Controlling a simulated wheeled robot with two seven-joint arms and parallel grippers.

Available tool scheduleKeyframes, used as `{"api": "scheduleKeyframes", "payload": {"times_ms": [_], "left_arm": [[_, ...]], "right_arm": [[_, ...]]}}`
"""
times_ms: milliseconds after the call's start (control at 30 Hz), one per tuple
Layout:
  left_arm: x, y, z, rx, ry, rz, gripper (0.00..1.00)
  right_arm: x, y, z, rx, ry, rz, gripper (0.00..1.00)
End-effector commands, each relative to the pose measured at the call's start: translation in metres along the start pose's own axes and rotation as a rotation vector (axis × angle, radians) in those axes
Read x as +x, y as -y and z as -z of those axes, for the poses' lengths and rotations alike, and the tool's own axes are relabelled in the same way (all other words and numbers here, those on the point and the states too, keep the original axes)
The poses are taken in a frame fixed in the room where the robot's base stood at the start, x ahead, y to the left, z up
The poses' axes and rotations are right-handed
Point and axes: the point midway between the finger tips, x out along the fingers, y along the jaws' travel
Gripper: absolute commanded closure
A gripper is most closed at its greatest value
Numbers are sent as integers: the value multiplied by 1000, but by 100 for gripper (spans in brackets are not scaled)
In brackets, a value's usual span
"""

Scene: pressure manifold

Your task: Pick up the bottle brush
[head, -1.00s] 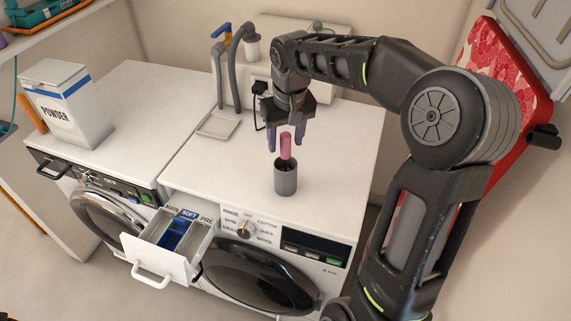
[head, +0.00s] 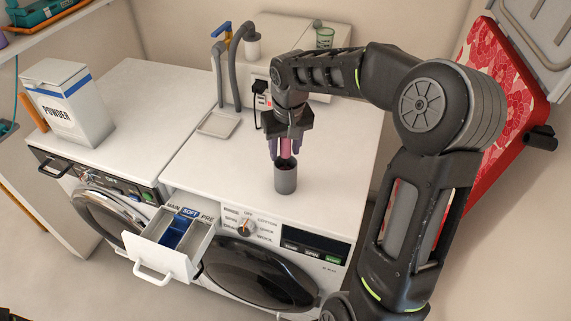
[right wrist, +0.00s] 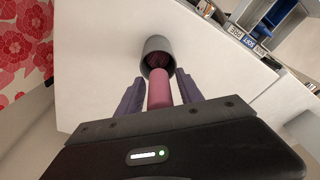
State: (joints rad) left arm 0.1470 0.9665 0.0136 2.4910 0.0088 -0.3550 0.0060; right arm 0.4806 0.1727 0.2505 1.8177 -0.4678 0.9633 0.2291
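The bottle brush (head: 285,148) stands upright with its pink handle rising out of a grey cup (head: 286,179) on the white washing machine top. It also shows in the right wrist view (right wrist: 160,92), its lower end hidden inside the cup (right wrist: 158,46). My right gripper (head: 285,152) is above the cup with its purple fingers on either side of the handle. In the right wrist view the gripper (right wrist: 160,88) is open, with gaps between the fingers and the handle. My left gripper is not in view.
An open detergent drawer (head: 172,247) sticks out of the machine's front. A powder box (head: 67,103) stands on the left machine. A small tray (head: 218,124) and grey hose (head: 235,65) are behind. A red flowered ironing board (head: 505,100) leans at the right.

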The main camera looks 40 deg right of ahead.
Motion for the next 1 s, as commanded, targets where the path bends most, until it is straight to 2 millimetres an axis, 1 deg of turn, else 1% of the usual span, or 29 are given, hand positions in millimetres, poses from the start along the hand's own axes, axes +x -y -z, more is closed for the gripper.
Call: {"api": "scheduleKeyframes", "payload": {"times_ms": [33, 67, 500, 1000], "left_arm": [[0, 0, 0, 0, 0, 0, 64], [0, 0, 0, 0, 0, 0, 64], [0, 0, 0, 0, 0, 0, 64], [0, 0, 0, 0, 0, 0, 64]], "right_arm": [[0, 0, 0, 0, 0, 0, 61], [0, 0, 0, 0, 0, 0, 64], [0, 0, 0, 0, 0, 0, 100], [-1, 0, 0, 0, -1, 0, 100]]}}
